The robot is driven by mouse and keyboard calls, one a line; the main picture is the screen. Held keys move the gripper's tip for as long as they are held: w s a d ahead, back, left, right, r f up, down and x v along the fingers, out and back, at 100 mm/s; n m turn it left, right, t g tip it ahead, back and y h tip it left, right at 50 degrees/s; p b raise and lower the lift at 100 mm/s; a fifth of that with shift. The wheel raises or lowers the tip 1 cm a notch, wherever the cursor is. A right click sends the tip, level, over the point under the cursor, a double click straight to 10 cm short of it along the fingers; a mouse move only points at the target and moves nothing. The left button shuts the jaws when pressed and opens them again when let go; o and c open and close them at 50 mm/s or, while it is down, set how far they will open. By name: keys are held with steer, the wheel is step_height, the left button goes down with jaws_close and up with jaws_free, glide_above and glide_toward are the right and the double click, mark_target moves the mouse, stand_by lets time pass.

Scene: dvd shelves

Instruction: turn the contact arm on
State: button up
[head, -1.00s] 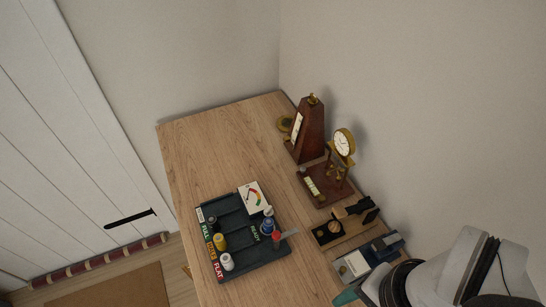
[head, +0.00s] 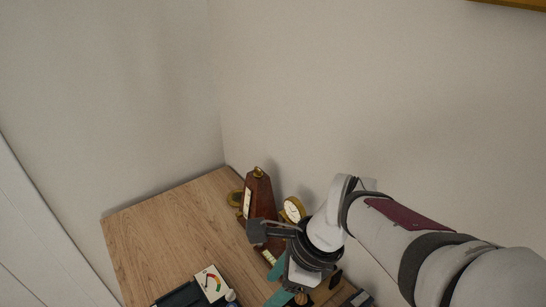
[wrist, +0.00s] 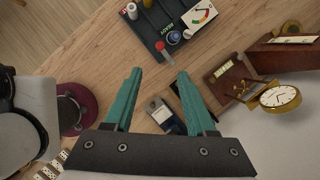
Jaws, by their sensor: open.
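A dark battery-tester tray (wrist: 158,32) lies on the table in the wrist view, with a white dial card (wrist: 200,14). Near its edge are a red knob (wrist: 160,45) and a short grey strip (wrist: 168,58) that sticks out past the tray, probably the contact arm. A blue-topped battery (wrist: 174,37) stands beside it. In the head view only the tray's far part (head: 180,296) and the dial card (head: 211,282) show; the strip is out of frame. My gripper (wrist: 159,73) is open and empty, its teal fingers pointing toward the strip; it also shows in the head view (head: 274,283).
A gold clock (wrist: 280,97), a dark wooden metronome (head: 257,194) and a brown wooden base (wrist: 226,75) stand to the right. A blue-and-white device (wrist: 160,111) lies beneath my fingers. A magenta round object (wrist: 76,107) is at left. The table left of the metronome is clear (head: 160,235).

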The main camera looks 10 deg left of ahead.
steer(key=x, duration=1.5)
steer(key=shift+a+f, duration=0.2)
steer(key=shift+f, duration=0.1)
steer(key=shift+c, duration=0.2)
jaws_close()
